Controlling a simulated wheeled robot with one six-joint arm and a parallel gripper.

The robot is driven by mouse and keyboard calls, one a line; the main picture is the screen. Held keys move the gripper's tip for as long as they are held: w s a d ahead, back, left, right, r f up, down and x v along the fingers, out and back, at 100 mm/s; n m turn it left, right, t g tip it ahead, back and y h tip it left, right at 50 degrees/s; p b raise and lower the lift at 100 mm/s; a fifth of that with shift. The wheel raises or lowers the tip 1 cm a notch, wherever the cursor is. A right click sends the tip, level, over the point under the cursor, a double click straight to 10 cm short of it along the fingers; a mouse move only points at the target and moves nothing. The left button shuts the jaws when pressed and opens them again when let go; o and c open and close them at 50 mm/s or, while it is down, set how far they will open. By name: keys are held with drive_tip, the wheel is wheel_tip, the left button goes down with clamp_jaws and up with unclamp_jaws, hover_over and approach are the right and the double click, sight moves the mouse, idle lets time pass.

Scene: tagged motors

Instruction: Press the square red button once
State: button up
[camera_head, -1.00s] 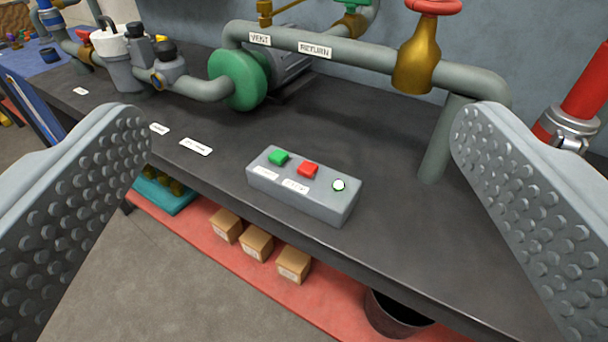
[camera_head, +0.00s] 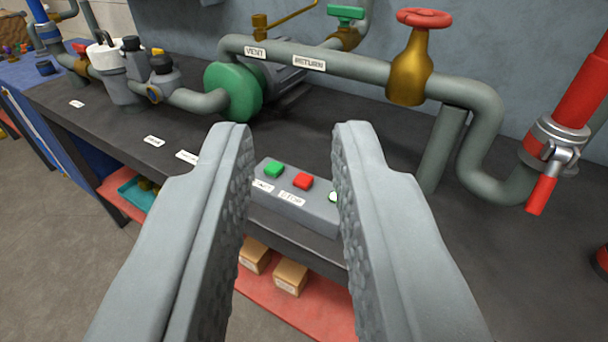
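The square red button (camera_head: 303,181) sits on top of a grey control box (camera_head: 312,211) at the front edge of the dark bench. A label reading STOP is on the box in front of it. The fingers hide both ends of the box.
Behind the box, a grey pipe (camera_head: 360,72) marked VENT and RETURN runs from a green pump (camera_head: 233,90) past a brass valve with a red handwheel (camera_head: 424,18). A red pipe with a clamp (camera_head: 553,140) stands at right. Cardboard boxes (camera_head: 290,277) sit on the red shelf below.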

clamp_jaws()
idle(1.2)
